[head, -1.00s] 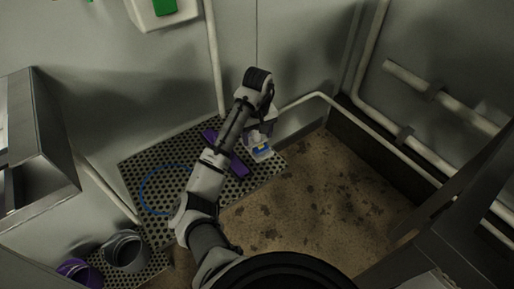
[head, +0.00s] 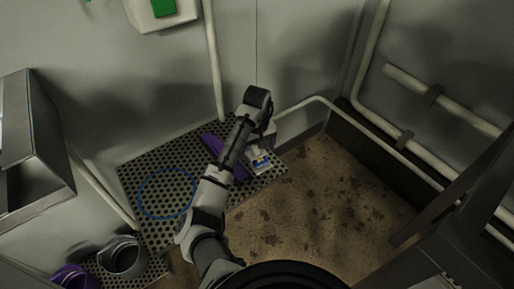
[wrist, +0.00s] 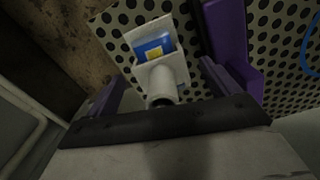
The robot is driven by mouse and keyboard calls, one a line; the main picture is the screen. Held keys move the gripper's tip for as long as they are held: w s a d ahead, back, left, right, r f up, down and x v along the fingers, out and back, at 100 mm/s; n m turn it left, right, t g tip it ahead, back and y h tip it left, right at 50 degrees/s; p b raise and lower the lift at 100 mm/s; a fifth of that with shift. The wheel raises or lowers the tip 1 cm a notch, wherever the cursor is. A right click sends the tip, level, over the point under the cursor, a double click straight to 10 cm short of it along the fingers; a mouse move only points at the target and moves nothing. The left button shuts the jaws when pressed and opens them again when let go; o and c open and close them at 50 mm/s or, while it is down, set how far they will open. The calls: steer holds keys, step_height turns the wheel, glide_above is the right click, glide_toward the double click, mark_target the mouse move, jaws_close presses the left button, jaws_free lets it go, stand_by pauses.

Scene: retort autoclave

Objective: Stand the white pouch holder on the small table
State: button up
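The white pouch holder (head: 256,166) is at the right end of the small perforated table (head: 150,214), below my gripper. In the wrist view the holder (wrist: 163,76) has a round white stem pointing at my gripper and a blue and yellow pouch (wrist: 154,46) in its open pocket. My gripper (wrist: 163,88) has its two purple fingers spread wide, one on each side of the stem, with gaps on both sides. The holder appears to rest on the table near its edge; its contact underneath is hidden. The head view mostly hides my fingers.
A purple channel-shaped piece (head: 213,143) lies on the table beside the holder, close to my right finger in the wrist view. A blue ring (head: 141,204) lies further left. A grey pot (head: 122,255) and a purple container (head: 72,277) stand at lower left. Pipes line the wall.

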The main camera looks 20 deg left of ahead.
mark_target(257, 153)
step_height(257, 153, up, 12)
steer(key=p, duration=0.4)
steer(key=shift+r, duration=0.15)
